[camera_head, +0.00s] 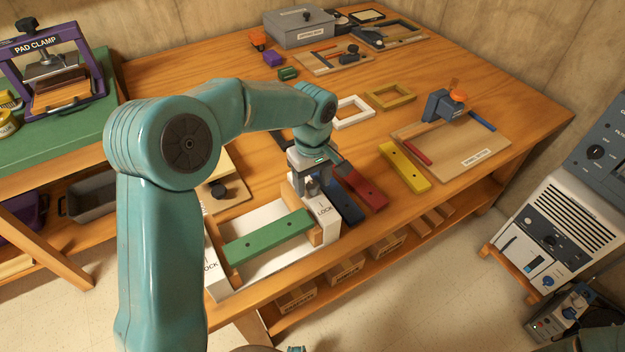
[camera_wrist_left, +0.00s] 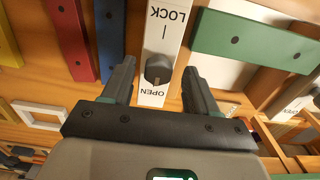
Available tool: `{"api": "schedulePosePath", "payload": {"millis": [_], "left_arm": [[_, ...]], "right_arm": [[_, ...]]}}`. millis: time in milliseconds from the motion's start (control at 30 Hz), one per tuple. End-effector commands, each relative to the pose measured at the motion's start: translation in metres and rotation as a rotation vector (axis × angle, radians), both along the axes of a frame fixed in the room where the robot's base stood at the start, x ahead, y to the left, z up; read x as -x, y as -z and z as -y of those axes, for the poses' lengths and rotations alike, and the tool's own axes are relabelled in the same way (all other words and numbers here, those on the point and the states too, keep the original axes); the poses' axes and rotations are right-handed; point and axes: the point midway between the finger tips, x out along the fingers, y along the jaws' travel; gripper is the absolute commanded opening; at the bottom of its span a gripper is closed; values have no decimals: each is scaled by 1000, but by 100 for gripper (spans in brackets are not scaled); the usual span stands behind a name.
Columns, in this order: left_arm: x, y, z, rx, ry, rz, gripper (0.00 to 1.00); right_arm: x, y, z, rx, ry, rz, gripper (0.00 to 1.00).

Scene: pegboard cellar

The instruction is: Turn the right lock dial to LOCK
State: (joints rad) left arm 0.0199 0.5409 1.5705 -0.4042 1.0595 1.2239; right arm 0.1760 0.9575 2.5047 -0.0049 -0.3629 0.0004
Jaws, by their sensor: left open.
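The right lock plate (camera_head: 327,212) is a white strip marked LOCK at the right end of a white fixture (camera_head: 232,279). In the left wrist view the plate (camera_wrist_left: 163,35) reads LOCK and OPEN, upside down. Its dark round dial (camera_wrist_left: 157,69) sits near OPEN; its exact pointing is hard to tell. My left gripper (camera_head: 312,188) is over this plate. In the wrist view its open fingers (camera_wrist_left: 159,74) stand on either side of the dial, with no clear contact. The dial is hidden in the head view. My right gripper is not in view.
A green bar (camera_head: 268,237) lies across the fixture, left of the dial. Another LOCK plate (camera_head: 210,262) is at its left end. Blue (camera_head: 344,203), red (camera_head: 366,190) and yellow (camera_head: 404,168) bars lie to the right. A purple pad clamp (camera_head: 98,60) stands at the left.

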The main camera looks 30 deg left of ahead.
Motion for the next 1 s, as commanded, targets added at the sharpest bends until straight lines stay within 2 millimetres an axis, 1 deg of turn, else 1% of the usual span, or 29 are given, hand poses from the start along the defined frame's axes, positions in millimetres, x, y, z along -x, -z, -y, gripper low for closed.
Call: {"api": "schedulePosePath", "payload": {"millis": [167,200,267,300,333,367,667,867,1000], "left_arm": [[0,0,0,0,0,0,59],[0,0,0,0,0,0,52],[0,0,0,0,0,0,33],[0,0,0,0,0,0,20],[0,0,0,0,0,0,10],[0,0,0,0,0,0,3],[0,-1,0,0,24,0,3],[0,-2,0,0,118,1,3],[0,-3,0,-1,227,1,3]], "right_arm": [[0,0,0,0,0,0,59],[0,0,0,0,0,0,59],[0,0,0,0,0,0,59],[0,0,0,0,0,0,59],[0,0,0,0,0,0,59],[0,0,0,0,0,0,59],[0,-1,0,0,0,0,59],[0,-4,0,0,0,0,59],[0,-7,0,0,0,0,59]]}}
